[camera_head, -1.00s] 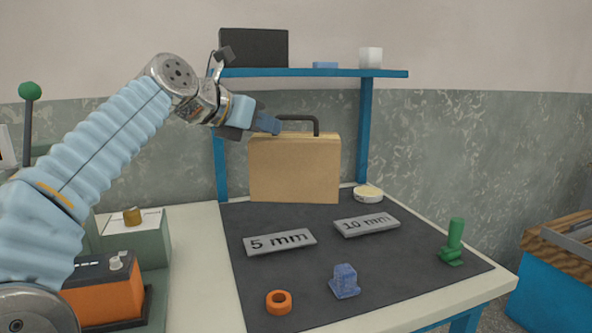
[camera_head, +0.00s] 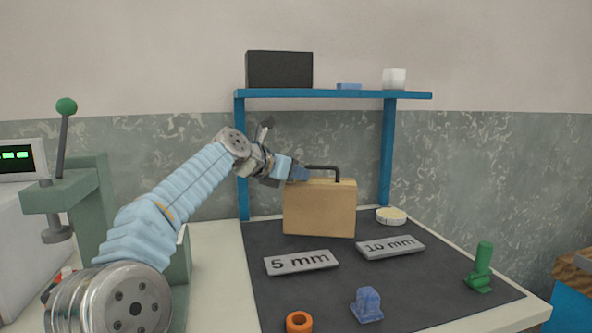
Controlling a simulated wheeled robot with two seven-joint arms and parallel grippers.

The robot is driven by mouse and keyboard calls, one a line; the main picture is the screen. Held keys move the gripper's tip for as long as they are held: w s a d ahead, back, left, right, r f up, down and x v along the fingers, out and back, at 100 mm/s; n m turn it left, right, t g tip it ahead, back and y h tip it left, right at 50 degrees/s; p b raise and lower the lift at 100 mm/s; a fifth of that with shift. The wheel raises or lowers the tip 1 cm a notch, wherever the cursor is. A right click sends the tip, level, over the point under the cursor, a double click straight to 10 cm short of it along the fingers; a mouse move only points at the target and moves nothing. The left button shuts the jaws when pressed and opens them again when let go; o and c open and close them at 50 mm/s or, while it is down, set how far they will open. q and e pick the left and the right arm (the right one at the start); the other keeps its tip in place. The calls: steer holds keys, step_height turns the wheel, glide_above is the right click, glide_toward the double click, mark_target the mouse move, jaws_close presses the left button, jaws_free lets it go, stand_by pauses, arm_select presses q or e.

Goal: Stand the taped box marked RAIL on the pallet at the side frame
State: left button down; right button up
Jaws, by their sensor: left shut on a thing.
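A tan box (camera_head: 320,208) with a dark handle (camera_head: 324,168) on top is upright over the back of the dark mat (camera_head: 345,285). No RAIL mark and no tape can be made out on the face I see. My left gripper (camera_head: 299,174) reaches in from the left and is shut on the box at the left end of its handle and top edge. I cannot tell whether the box's bottom touches the mat. No pallet shows. My right gripper is not in view.
A grey "5 mm" plate (camera_head: 301,263) and a "10 mm" plate (camera_head: 390,247) lie in front of the box. A round tin (camera_head: 391,215) is behind right. A blue block (camera_head: 367,306), orange ring (camera_head: 299,322) and green piece (camera_head: 481,268) stand nearer. The blue shelf (camera_head: 335,94) overhangs.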

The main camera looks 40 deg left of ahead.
mark_target(297, 183)
arm_select(q)
step_height(297, 183, down, 3)
steer(key=shift+w+a+f+b, duration=0.1)
steer(key=shift+w+b, duration=0.05)
steer(key=shift+b, duration=0.7)
steer(key=c, duration=1.4)
jaws_free()
steer(key=shift+f, duration=0.2)
steer(key=shift+o, duration=1.2)
